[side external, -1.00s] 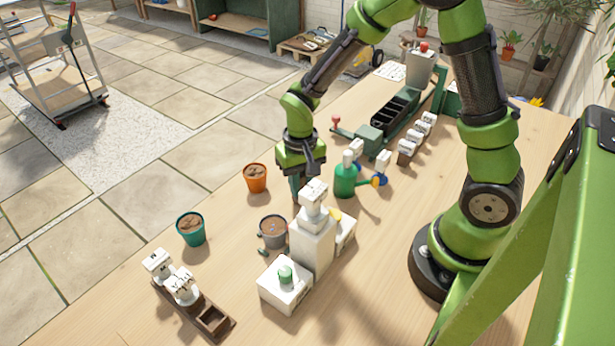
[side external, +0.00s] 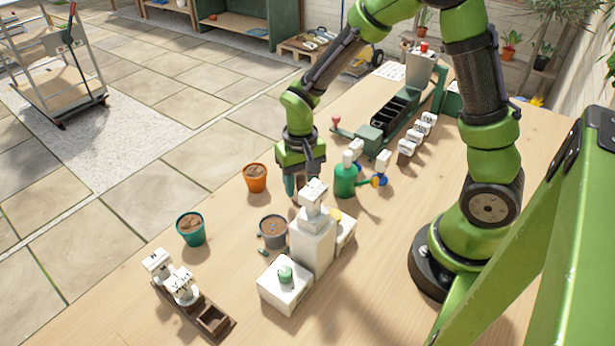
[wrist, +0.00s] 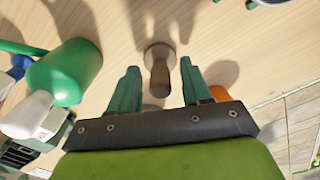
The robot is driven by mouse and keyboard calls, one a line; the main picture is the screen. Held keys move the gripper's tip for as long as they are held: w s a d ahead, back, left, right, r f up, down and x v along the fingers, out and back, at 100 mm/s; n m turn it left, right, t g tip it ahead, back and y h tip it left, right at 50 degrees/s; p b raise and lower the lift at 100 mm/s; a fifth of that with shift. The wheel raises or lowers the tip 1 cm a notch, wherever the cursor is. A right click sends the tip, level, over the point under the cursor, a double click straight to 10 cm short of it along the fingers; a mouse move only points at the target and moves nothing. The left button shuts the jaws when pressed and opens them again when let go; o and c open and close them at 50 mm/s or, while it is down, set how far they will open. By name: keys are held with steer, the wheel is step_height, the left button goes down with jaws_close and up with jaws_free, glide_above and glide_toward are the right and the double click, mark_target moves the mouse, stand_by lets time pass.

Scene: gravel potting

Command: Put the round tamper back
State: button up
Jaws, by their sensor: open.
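A round tamper with a grey metal disc and a brown wooden handle (wrist: 160,76) shows in the wrist view, on the wooden table. Its disc is farther from the camera and its handle points toward my gripper. My gripper (wrist: 158,73) is open, with one teal finger on each side of the handle in the picture. I see a gap on both sides and cannot tell whether the tips are level with the handle. In the side view my gripper (side external: 304,182) points down behind the white tower, and the tamper cannot be made out there.
A white tower (side external: 312,243) stands close in front of my gripper. A green watering can (side external: 345,181) is to the right, an orange pot (side external: 255,178) to the left. A grey pot (side external: 273,232), a teal pot (side external: 190,229) and a brown rack (side external: 213,320) are nearer the camera.

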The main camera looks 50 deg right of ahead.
mark_target(301, 177)
step_height(301, 177, up, 11)
steer(key=shift+r, duration=0.2)
steer(key=s+r+n+t+y, duration=0.1)
steer(key=s+r+t+y, duration=0.1)
steer(key=s+r+t, duration=0.5)
steer(key=s+r, duration=0.3)
steer(key=s, duration=0.1)
steer(key=shift+a, duration=0.4)
